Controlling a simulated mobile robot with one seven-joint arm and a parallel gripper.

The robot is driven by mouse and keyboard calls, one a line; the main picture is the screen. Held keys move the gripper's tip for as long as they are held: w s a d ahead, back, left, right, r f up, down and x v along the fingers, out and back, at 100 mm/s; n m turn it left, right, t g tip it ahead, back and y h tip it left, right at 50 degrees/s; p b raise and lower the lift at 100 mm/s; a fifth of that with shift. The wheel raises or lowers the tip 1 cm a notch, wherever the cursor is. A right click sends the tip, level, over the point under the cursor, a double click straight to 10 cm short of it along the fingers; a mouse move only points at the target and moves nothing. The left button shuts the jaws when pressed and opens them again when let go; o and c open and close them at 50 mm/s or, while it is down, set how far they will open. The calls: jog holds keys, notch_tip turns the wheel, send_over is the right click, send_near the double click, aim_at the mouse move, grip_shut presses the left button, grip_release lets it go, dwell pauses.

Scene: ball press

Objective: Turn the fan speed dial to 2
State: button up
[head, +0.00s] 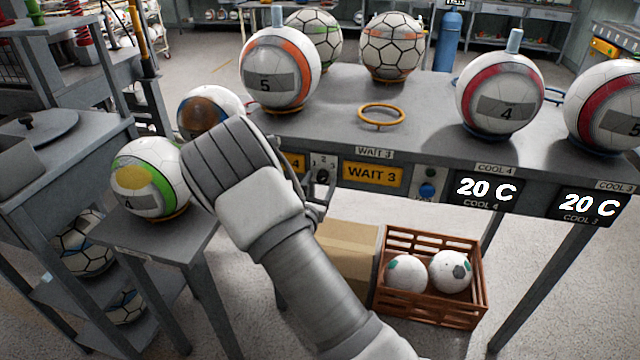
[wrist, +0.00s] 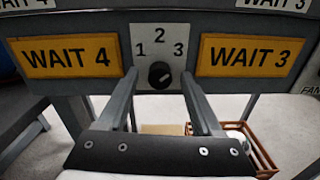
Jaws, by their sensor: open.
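The fan speed dial (wrist: 160,75) is a small black knob on a white plate (wrist: 159,50) marked 1, 2 and 3, with 2 at the top. A small pale mark shows on the knob, but I cannot tell for sure which number it points to. My gripper (wrist: 158,82) is open, with one finger on each side of the dial in the wrist view. I cannot tell whether the fingers touch it. In the head view the dial (head: 322,175) shows just beyond my gripper (head: 318,196), partly hidden by my arm.
Yellow WAIT 4 (wrist: 66,57) and WAIT 3 (wrist: 250,56) signs flank the plate on the table's front edge. A blue button (head: 427,190) sits further right. Balls stand on the table (head: 400,135). A crate (head: 430,307) with two balls and a cardboard box (head: 345,255) are below.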

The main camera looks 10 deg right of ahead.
grip_shut()
dwell(0.4)
jog(key=shift+n+p, duration=0.3)
jog(key=shift+p, duration=0.1)
jog(key=shift+r+n+p, duration=0.15)
jog(key=shift+n+p, duration=0.45)
jog(key=shift+p, duration=0.05)
jog(key=n+p, duration=0.6)
jog(key=n, duration=0.2)
jog(key=shift+p, duration=0.35)
jog(key=shift+f, duration=0.25)
